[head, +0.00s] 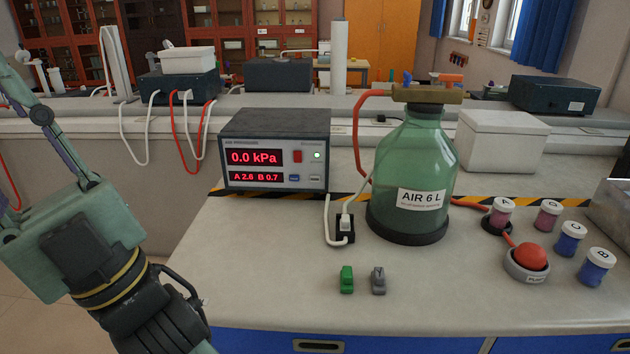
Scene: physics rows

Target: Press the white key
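The air pressure meter (275,150) stands on the bench, left of the green bottle. Its red display reads 0.0 kPa, with a smaller A and B line below. A small white key (314,178) sits at the lower right of its front panel, beside a blue key (294,178). My gripper (165,330) hangs at the lower left, apart from the meter and lower in the picture. Its fingers are dark and partly cut off by the frame edge, so their opening does not show.
A green bottle (412,165) marked AIR 6 L stands right of the meter, with red hoses. A white plug (344,222), green clip (346,280) and grey clip (378,280) are in front. A red bulb (530,256) and several lidded jars (570,238) are at right.

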